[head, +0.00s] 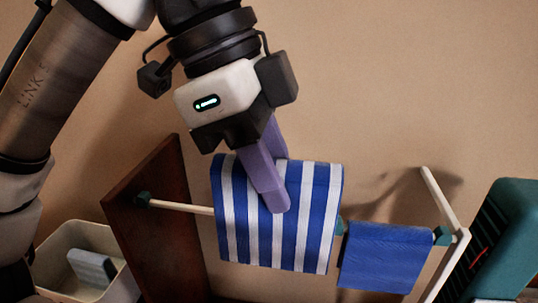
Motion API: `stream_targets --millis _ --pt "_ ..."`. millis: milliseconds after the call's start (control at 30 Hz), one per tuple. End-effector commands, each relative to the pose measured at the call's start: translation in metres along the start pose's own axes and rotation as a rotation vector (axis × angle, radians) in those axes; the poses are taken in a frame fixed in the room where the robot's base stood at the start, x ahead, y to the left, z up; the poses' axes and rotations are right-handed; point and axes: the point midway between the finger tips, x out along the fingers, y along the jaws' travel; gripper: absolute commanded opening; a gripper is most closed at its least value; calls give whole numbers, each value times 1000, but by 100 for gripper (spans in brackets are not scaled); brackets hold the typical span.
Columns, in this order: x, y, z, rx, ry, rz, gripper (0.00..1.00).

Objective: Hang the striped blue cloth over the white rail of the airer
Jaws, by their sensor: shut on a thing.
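The striped blue and white cloth (318,220) is at the white rail (180,207) of the airer. It hangs down in front of the rail and hides the rail's middle part. My gripper (268,195) comes from above and is shut on the cloth near its upper middle, with purple fingers reaching over its top edge. How far the cloth falls behind the rail is hidden. The airer has a dark wood panel (150,215) on the left and a white frame (447,225) on the right.
A plain blue cloth (385,258) hangs on the rail to the right of the striped one. A teal slotted thing (500,245) stands at the far right. A pale bin (75,238) holding a grey-blue item (92,267) is at the lower left. A plain wall rises behind.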

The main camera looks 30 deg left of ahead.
Motion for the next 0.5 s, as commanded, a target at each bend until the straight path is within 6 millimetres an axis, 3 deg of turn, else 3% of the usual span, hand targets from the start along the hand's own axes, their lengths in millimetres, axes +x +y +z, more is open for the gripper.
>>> stream_targets --millis 500 --pt "0 -37 0 0 1 1 0"
